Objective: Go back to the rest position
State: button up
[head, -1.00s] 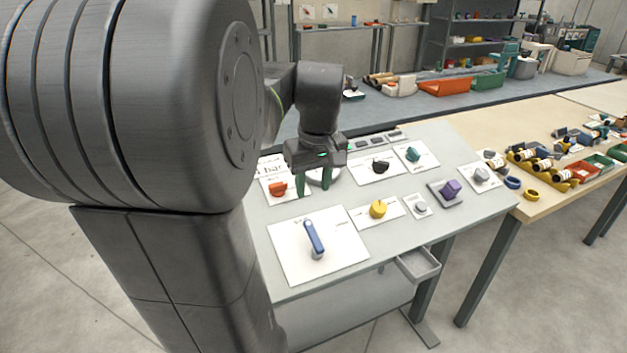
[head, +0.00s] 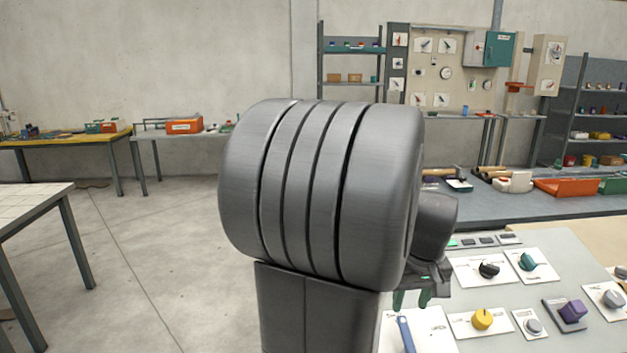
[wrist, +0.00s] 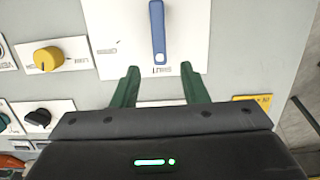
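My gripper (head: 412,299) hangs over the left part of a grey panel table (head: 545,240) in the head view, partly hidden behind my own arm. In the wrist view its two green fingers (wrist: 158,88) are spread apart with nothing between them. A blue lever (wrist: 157,35) on a white plate (wrist: 110,62) lies just beyond the fingertips there, apart from them. The blue lever also shows in the head view (head: 405,334) below the gripper.
The panel carries a yellow knob (head: 482,319), a black knob (head: 489,269), a teal knob (head: 526,261) and a purple knob (head: 573,311). A blue-grey bench (head: 500,207) with an orange bin (head: 566,187) stands behind. Open floor (head: 150,250) lies to the left.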

aim_at(405, 323)
jog(key=f, duration=0.5)
jog(key=w+f, duration=0.1)
jog(key=f, duration=0.1)
jog(key=shift+f, duration=0.25)
notch_tip(405, 323, up, 14)
jog(key=s, duration=0.2)
jog(key=f, duration=0.4)
jog(key=w+f, duration=0.1)
jog(key=f, duration=0.4)
jog(key=w+f, duration=0.1)
jog(key=f, duration=0.3)
jog(key=shift+f, duration=0.35)
jog(key=shift+w+d, duration=0.1)
jog(key=shift+d+f+m+p, duration=0.1)
jog(key=shift+d+m+p, duration=0.15)
jog(key=shift+m, duration=0.35)
jog(key=shift+d+f+m+p, duration=0.1)
jog(key=shift+d+m+p, duration=0.15)
jog(key=shift+m, duration=0.35)
jog(key=shift+a, duration=0.1)
